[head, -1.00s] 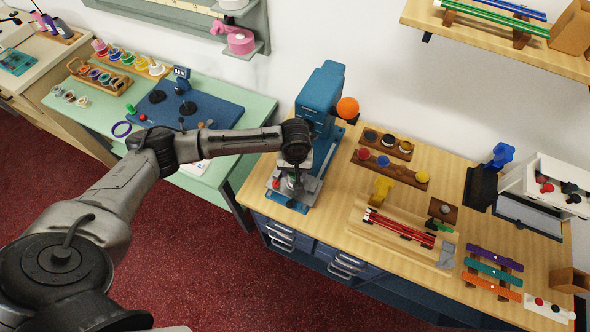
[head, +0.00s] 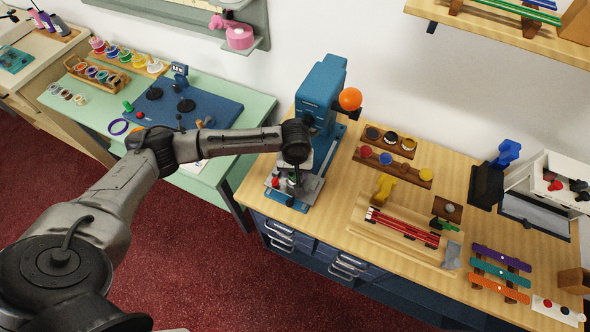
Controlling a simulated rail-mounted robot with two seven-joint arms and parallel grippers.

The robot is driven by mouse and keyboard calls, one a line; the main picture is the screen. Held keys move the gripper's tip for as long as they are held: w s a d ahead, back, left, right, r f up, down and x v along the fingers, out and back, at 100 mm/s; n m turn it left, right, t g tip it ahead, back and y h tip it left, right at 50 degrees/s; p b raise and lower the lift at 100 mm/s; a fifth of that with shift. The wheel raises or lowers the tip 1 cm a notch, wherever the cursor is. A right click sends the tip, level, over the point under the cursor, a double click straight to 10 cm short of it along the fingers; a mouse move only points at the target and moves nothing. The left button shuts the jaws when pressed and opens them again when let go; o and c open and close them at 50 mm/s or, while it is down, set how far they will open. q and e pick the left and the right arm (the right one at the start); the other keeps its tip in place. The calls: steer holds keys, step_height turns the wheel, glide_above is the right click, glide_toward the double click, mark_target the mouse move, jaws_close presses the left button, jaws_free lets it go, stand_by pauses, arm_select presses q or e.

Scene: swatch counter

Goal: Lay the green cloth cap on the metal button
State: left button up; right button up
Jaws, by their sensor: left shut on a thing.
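My left gripper (head: 293,181) points down over the base of the blue press (head: 321,95). It is shut on a small green thing, which looks like the green cloth cap (head: 292,178); the wrist and fingers hide most of it. The grey metal plate (head: 309,188) of the press lies just below and around the fingers. I cannot make out the metal button for certain; it may be hidden under the gripper. My right gripper is not in view.
An orange ball knob (head: 350,98) sticks out at the right of the press. Right of it stand wooden racks with coloured discs (head: 396,166), a wooden tray with red rods (head: 404,228) and coloured bars (head: 500,272). A green table (head: 215,174) lies to the left.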

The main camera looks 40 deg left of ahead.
arm_select(q)
steer(key=shift+f, duration=0.3)
stand_by(0.7)
steer(key=shift+f, duration=0.35)
steer(key=o, duration=0.7)
steer(key=shift+r, duration=0.6)
step_height(320, 180, up, 13)
steer(key=p, duration=0.2)
steer(key=shift+f, duration=0.2)
